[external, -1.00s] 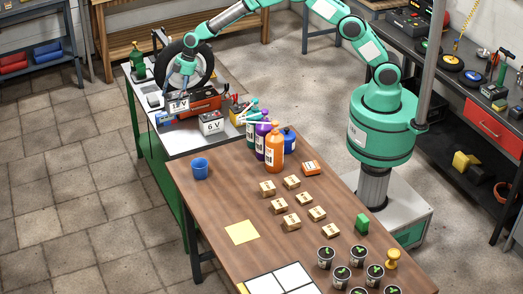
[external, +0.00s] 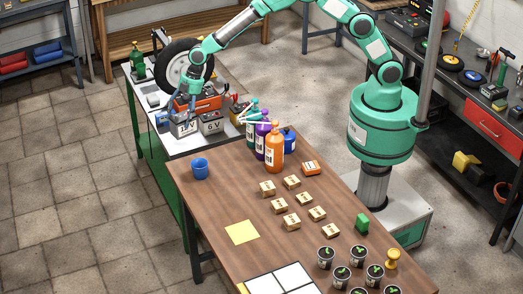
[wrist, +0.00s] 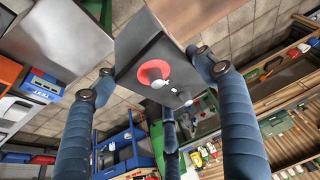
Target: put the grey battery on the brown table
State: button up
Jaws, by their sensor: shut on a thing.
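The grey battery (external: 184,129), with a number and V label on its front, is held by my gripper (external: 183,110) over the near edge of the white-topped green bench. Whether its bottom touches the bench is unclear. In the wrist view the grey battery (wrist: 140,50) sits between my blue fingers, its top with a red ring and two terminals facing the camera. My gripper (wrist: 168,70) is shut on it from both sides. The brown table (external: 212,225) stands just in front of the bench, with bare wood at its left side.
A 6 V battery (external: 211,122) stands right beside the held one, with a red device (external: 205,103) and a wheel (external: 178,70) behind. On the brown table are a blue cup (external: 200,168), bottles (external: 274,150), several small boxes (external: 291,221) and a yellow note (external: 242,232).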

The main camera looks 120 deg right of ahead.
jog(key=s+a+n+y+p, duration=0.1)
jog(key=s+a+n, duration=0.1)
jog(key=a, duration=1.4)
jog(key=s+a+n+p, duration=0.1)
jog(key=s+a+n, duration=0.1)
jog(key=a, duration=1.4)
jog(key=s+a+n+p, duration=0.1)
jog(key=s+a, duration=0.4)
jog(key=a, duration=0.3)
jog(key=s+a+n+g+y, duration=0.1)
jog(key=s+a, duration=0.4)
jog(key=a, duration=0.4)
jog(key=s+a+n+p, duration=0.1)
jog(key=s+a, duration=0.4)
jog(key=a, duration=0.3)
jog(key=f, duration=0.5)
jog(key=shift+s, duration=0.2)
jog(key=shift+w+a, duration=0.1)
jog(key=shift+w, duration=0.05)
jog(key=w+a+f, duration=0.1)
jog(key=w+a, duration=0.5)
jog(key=w, duration=0.7)
jog(key=shift+w+a+f, duration=0.15)
jog(key=shift+w+a, duration=0.05)
jog(key=shift+w, duration=0.05)
